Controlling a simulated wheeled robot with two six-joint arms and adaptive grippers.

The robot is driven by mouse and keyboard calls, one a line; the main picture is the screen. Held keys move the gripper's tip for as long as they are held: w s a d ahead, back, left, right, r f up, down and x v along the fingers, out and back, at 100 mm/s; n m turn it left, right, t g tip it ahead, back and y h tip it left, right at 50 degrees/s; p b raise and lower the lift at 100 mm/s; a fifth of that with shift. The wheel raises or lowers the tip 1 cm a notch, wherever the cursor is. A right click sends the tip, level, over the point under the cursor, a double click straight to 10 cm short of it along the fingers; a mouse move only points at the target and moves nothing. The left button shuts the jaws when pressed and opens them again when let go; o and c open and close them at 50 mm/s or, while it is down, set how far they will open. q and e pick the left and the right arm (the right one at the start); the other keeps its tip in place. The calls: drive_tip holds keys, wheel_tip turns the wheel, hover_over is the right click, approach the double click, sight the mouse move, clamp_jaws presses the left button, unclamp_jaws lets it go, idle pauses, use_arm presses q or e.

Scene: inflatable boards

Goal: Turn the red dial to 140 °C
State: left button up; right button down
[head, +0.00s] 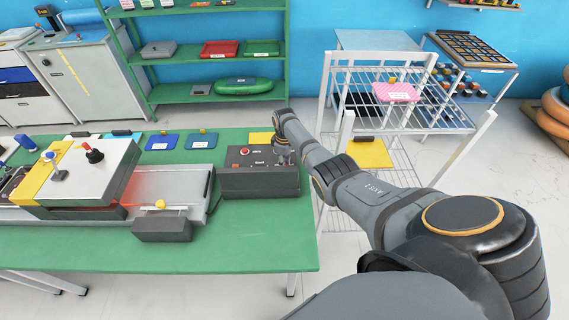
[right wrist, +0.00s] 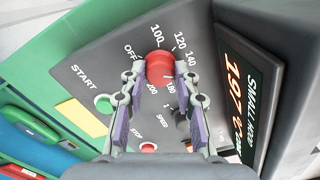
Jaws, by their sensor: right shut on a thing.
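The red dial (right wrist: 159,66) is on the sloping dark panel of a control box (head: 262,182). Around it, printed marks read OFF, 100, 120, 140, 180 and 200. I cannot make out for certain which mark the dial points to. My right gripper (right wrist: 159,76) is shut on the dial, one finger on each side of it. In the head view my right gripper (head: 282,152) reaches down to the right part of the box and hides the dial. A display (right wrist: 236,100) beside the dial reads about 197 in orange digits. My left gripper is not in view.
A green START button (right wrist: 103,103) and a red STOP button (right wrist: 148,147) are on the same panel. The box stands on a green table (head: 250,240), right of a grey machine (head: 185,185). A white wire rack (head: 345,80) stands right of the table.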

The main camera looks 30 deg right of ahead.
drive_tip(key=n, duration=0.3)
drive_tip(key=shift+w+r, duration=0.1)
drive_tip(key=shift+n, duration=0.5)
drive_tip(key=c, duration=1)
unclamp_jaws()
wheel_tip(320, 180, up, 12)
